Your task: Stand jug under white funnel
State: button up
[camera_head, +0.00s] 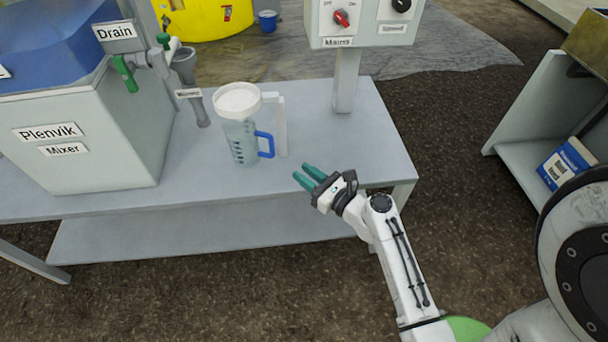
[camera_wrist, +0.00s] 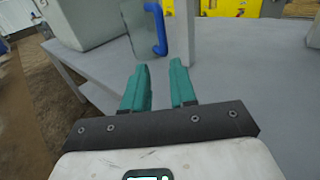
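The jug (camera_head: 241,144) is clear with a blue handle and stands upright on the grey bench. The white funnel (camera_head: 238,98) sits directly above it on a white stand (camera_head: 279,125); whether they touch I cannot tell. In the wrist view the jug (camera_wrist: 138,32) shows at the top, its handle (camera_wrist: 157,28) facing right; its upper part is cut off. My gripper (camera_head: 306,178) is near the bench's front edge, right of and in front of the jug, apart from it. In the wrist view my gripper (camera_wrist: 158,70) has its teal fingers spread with nothing between them.
The Plenvik mixer (camera_head: 95,160) with a green-handled drain valve (camera_head: 124,73) stands left. The switch box post (camera_head: 345,82) rises at the back right.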

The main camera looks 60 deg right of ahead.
jog(key=s+a+f+n+g+y, duration=0.2)
jog(key=a+f+n+g+y, duration=0.15)
jog(key=a+n, duration=0.65)
jog(key=s+a+f+n+g+y, duration=0.15)
jog(key=a+n+g+y, duration=0.35)
jog(key=a+n, duration=0.5)
jog(key=s+d+r+n+g+h, duration=0.1)
jog(key=s+d+n+g+h, duration=0.2)
jog(key=s+n, duration=1)
jog(key=n+g+h, duration=0.2)
jog(key=n+g, duration=0.2)
jog(key=g, duration=0.1)
jog(key=shift+d+r+n, duration=0.2)
jog(key=shift+r+n, duration=0.15)
jog(key=shift+n, duration=0.05)
